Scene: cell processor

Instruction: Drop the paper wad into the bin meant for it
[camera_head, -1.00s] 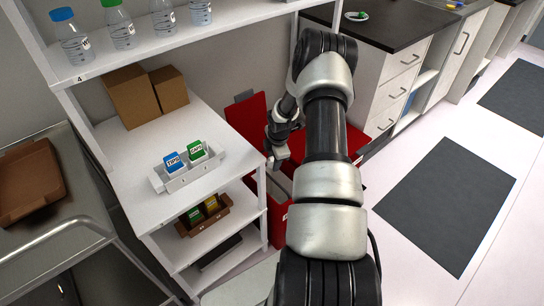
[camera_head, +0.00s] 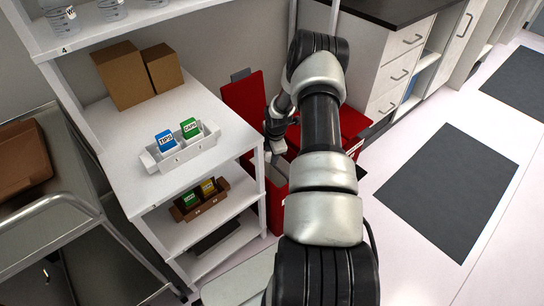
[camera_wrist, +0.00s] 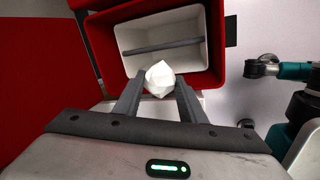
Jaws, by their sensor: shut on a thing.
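The paper wad (camera_wrist: 159,79) is white and crumpled in the wrist view. My gripper (camera_wrist: 158,88) is shut on it, with one dark finger on each side. Just beyond the wad is an open red bin (camera_wrist: 212,84) with a white inside and a grey bar across it. The wad overlaps the near rim of this bin in the wrist view. In the head view my gripper (camera_head: 276,146) is small and partly hidden beside the red bin (camera_head: 279,210), and the wad cannot be made out there.
A white shelf unit (camera_head: 135,188) stands left of the bin and carries a white tray (camera_head: 185,158) with a blue and a green box. Cardboard boxes (camera_head: 121,76) stand behind. Red lids or panels flank the bin. Drawer cabinets (camera_head: 398,68) stand right, with open floor before them.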

